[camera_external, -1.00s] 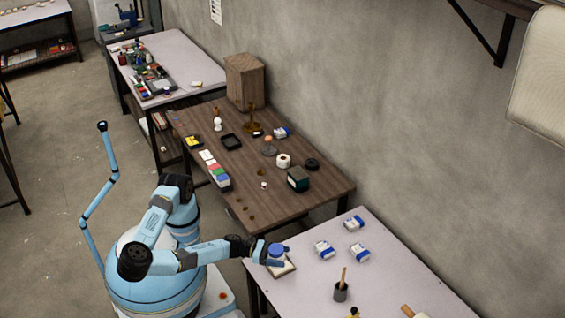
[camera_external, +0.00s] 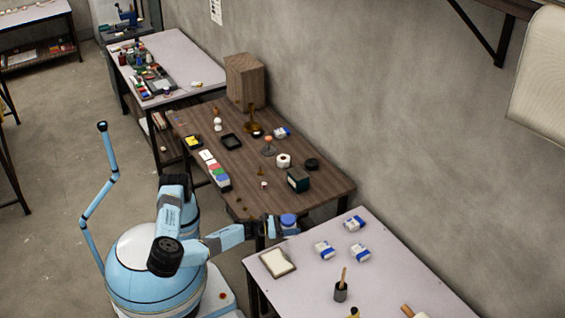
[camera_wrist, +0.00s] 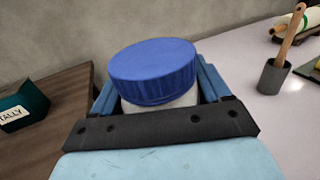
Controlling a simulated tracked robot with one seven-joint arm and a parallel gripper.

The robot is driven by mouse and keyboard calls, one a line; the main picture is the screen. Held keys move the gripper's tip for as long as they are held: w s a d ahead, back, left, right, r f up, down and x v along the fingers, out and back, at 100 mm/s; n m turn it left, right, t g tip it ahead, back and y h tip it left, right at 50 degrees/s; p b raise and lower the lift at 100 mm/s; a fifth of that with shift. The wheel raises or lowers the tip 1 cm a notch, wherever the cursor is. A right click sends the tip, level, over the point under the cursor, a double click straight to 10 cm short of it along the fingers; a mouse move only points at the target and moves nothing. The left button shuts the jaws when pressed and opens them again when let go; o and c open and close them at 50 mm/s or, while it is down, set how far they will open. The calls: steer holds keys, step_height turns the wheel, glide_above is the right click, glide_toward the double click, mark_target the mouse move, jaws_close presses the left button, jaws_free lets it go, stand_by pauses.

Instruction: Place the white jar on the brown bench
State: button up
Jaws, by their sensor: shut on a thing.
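The white jar (camera_wrist: 160,115) has a blue lid (camera_wrist: 153,70) and sits between the fingers of my gripper (camera_wrist: 160,100) in the wrist view. My gripper (camera_external: 287,226) is shut on the jar and holds it upright in the external view. The jar's blue lid (camera_external: 288,219) shows there near the gap between the white table and the brown bench. The brown bench (camera_external: 235,205) lies behind and to the left of the jar; its edge also shows at left in the wrist view (camera_wrist: 60,115).
On the white table (camera_external: 310,280) are a framed pad (camera_external: 278,263), white-blue packs (camera_external: 359,252) and a grey cup (camera_external: 341,291).

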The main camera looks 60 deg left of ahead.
steer(key=w+a+r+n+y, duration=0.1)
steer(key=w+a+n+y, duration=0.45)
steer(key=a, duration=0.85)
steer(key=w+a+r+n+y, duration=0.1)
steer(key=w+a+n+y, duration=0.2)
steer(key=w+a+y, duration=0.8)
steer(key=s+a+n+g+y, duration=0.2)
steer(key=s+a+n+g, duration=0.1)
steer(key=a, duration=0.9)
steer(key=s+a+n+g+y, duration=0.2)
steer(key=a+n+g+y, duration=0.15)
steer(key=a, duration=0.75)
steer(key=s+a+n+g+y, duration=0.1)
steer(key=s+a+n+g, duration=0.2)
steer(key=a, duration=0.9)
steer(key=shift+s+d+f, duration=0.1)
steer(key=shift+d+f, duration=0.05)
steer(key=shift+f, duration=1.9)
steer(key=shift+d+f, duration=0.1)
steer(key=shift+f, duration=1.95)
steer(key=o, duration=1.4)
steer(key=shift+f, duration=0.1)
steer(key=shift+c, duration=0.2)
steer(key=shift+d, duration=0.1)
